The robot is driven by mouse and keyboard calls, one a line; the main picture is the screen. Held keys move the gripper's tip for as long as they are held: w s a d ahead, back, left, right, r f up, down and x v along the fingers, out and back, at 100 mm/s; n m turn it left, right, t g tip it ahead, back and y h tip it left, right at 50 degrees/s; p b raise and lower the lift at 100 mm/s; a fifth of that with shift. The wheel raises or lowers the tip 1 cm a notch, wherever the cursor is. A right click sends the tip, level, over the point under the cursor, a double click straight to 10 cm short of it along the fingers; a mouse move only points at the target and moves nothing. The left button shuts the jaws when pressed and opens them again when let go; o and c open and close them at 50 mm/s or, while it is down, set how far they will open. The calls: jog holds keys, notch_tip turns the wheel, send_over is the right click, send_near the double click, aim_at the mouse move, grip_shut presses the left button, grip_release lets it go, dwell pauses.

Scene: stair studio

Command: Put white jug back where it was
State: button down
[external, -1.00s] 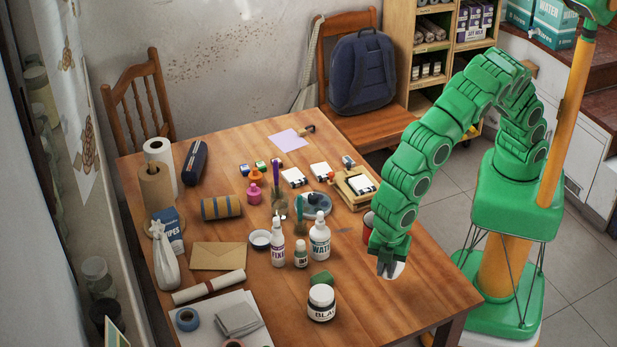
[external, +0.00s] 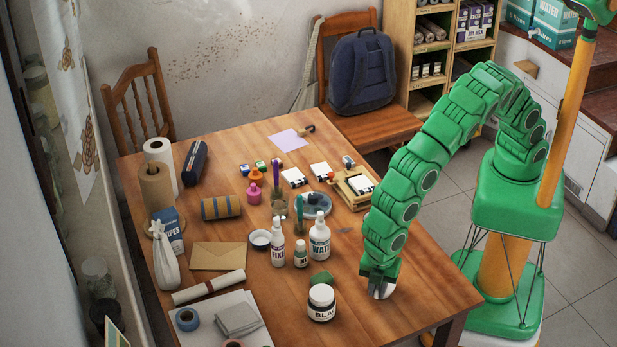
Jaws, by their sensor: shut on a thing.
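My gripper (external: 379,276) is at the right front part of the wooden table (external: 430,290), pointing down. It is shut on a small white thing, which I take to be the white jug (external: 384,291). Only a little of the jug shows below the fingers; the rest is hidden by my gripper. I cannot tell whether the jug touches the table top.
A water bottle (external: 319,236) and a fixer bottle (external: 277,243) stand farther back. The table's right front corner is clear.

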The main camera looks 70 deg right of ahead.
jog(key=shift+f, duration=0.1)
jog(key=c, duration=1.1)
grip_release()
notch_tip(320, 180, up, 12)
jog(key=shift+r, duration=0.15)
